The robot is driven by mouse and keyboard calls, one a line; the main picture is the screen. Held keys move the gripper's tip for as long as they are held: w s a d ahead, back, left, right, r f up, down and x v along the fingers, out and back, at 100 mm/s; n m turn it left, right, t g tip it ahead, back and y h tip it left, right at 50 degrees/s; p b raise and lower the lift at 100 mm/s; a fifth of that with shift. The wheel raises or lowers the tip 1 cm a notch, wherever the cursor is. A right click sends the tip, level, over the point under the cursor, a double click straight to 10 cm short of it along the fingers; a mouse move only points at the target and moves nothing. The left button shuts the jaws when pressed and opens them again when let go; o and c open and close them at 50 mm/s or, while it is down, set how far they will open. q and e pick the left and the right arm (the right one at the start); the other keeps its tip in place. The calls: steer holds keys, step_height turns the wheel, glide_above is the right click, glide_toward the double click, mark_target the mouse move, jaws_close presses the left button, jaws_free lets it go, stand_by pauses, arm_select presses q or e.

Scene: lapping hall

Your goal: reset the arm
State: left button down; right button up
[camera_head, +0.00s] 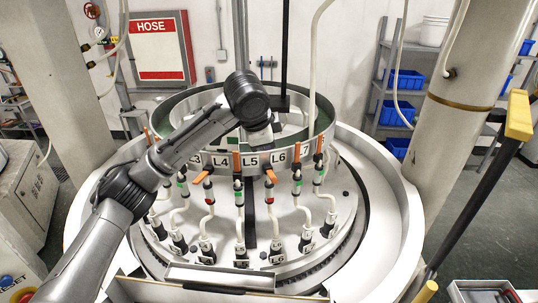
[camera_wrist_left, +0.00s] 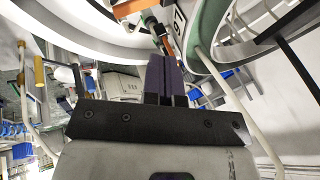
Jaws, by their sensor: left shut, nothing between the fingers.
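My left arm comes in from the left in the head view and reaches over the round machine. Its dark wrist is above the ring with the labels L3 to L6. My left gripper (camera_head: 262,136) is at the end of it, near the L5 and L6 labels, small and partly hidden by the wrist. In the left wrist view the gripper's two dark purple fingers (camera_wrist_left: 167,76) lie side by side, shut with nothing between them. They point towards an orange-handled valve near the ring. My right gripper is not in view.
The labelled ring (camera_head: 226,161) carries several orange-handled valves with white hoses running down to the round plate (camera_head: 226,222). A grey pole and a pale hose rise close to my wrist. A red HOSE cabinet (camera_head: 160,48) and blue bins (camera_head: 404,80) stand behind.

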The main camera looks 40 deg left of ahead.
arm_select(q)
steer(key=shift+b+v, duration=0.5)
steer(key=shift+v, duration=2)
steer(key=shift+d, duration=0.1)
